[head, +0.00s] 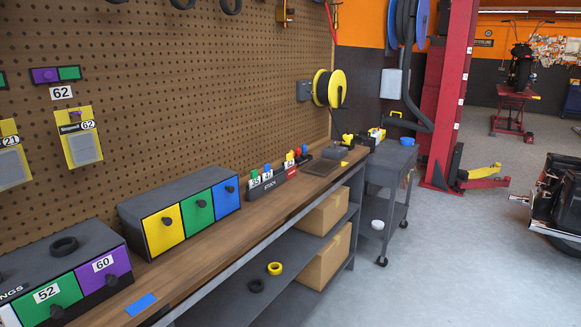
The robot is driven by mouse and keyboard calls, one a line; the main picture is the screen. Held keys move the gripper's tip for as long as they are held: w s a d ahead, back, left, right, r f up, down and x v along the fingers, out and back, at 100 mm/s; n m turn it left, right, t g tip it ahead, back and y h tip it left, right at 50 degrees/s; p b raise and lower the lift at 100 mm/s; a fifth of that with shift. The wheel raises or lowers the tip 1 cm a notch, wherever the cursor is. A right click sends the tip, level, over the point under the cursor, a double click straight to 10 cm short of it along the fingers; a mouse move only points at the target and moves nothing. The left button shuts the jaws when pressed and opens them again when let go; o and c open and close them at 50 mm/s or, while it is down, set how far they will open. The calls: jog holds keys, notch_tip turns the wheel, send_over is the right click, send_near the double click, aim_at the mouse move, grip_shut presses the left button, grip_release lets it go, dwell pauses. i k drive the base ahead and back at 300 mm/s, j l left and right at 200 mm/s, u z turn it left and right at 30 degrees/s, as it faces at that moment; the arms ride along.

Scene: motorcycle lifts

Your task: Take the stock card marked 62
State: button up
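A yellow card (71,151) with a grey panel and a small white tag reading 62 hangs on the brown pegboard, at the left in the head view. It looks tilted slightly. Above it on the board are a white label reading 62 (61,92) and a purple-and-green strip (56,74). A similar yellow card marked 21 (10,150) hangs to its left, cut off by the picture edge. A black rack (271,184) on the bench holds several upright numbered cards with coloured tops. My gripper is not in view.
A wooden bench (190,245) runs below the pegboard (190,90). A grey cart (390,160) stands beyond. Open floor (450,260) lies at right.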

aim_at(289, 162)
jog(key=i+l+u, duration=0.15)
jog(key=u, duration=0.2)
jog(key=i+l+u, duration=0.1)
jog(key=u, duration=0.3)
jog(key=i+l+u, duration=0.1)
jog(key=l, duration=0.25)
jog(key=i+l+u, duration=0.15)
jog(key=l, duration=0.15)
jog(key=l+u, duration=0.1)
jog(key=l, duration=0.25)
jog(key=i+l, duration=0.1)
jog(key=l, duration=0.25)
jog(key=i+l, duration=0.1)
jog(key=l, duration=0.2)
jog(key=i+l+u, duration=0.1)
jog(key=l, duration=0.25)
jog(key=i+l, duration=0.65)
jog(key=i, duration=0.5)
